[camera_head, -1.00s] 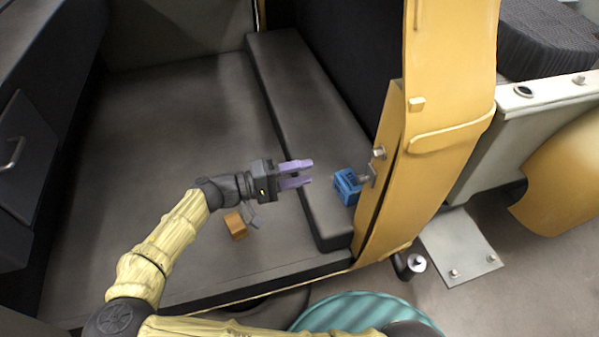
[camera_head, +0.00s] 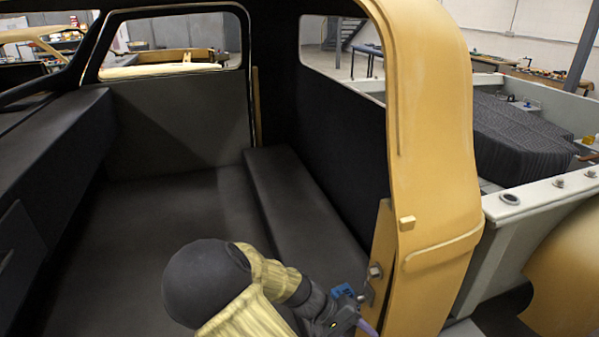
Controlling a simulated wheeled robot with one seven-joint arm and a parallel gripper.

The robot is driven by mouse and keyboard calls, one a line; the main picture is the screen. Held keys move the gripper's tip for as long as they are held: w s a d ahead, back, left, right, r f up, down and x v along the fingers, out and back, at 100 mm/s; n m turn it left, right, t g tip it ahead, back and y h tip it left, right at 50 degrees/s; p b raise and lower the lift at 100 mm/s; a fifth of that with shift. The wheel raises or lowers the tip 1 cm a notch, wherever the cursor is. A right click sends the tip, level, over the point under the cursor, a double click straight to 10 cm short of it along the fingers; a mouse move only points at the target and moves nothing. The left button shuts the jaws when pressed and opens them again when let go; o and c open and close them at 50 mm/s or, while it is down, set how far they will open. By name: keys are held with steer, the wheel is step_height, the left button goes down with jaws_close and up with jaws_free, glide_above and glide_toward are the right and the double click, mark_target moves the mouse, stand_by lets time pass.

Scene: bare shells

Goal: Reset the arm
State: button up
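My arm is bent up close to the camera, with its dark rounded joint and pale yellow links low in the middle of the head view. My gripper (camera_head: 367,327) points down and right at the bottom edge. Only a bit of a purple finger shows, so its opening is not visible. A blue block-like part (camera_head: 343,291) shows just behind the gripper, beside the yellow pillar, partly hidden by my arm. I cannot tell whether the gripper touches it.
A yellow door pillar (camera_head: 428,170) stands right of my gripper, with a bolted bracket (camera_head: 372,280) on it. A dark raised step (camera_head: 300,205) runs along the bare cabin floor (camera_head: 170,220). A pale side wall (camera_head: 530,215) lies further right.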

steer(key=s+d+r+m+t+y, duration=0.1)
steer(key=s+r+t+y, duration=0.3)
steer(key=r+y, duration=0.5)
steer(key=shift+s+d+r+m+t, duration=0.3)
steer(key=shift+s+d+m+t, duration=0.15)
steer(key=shift+d, duration=0.1)
stand_by(1.0)
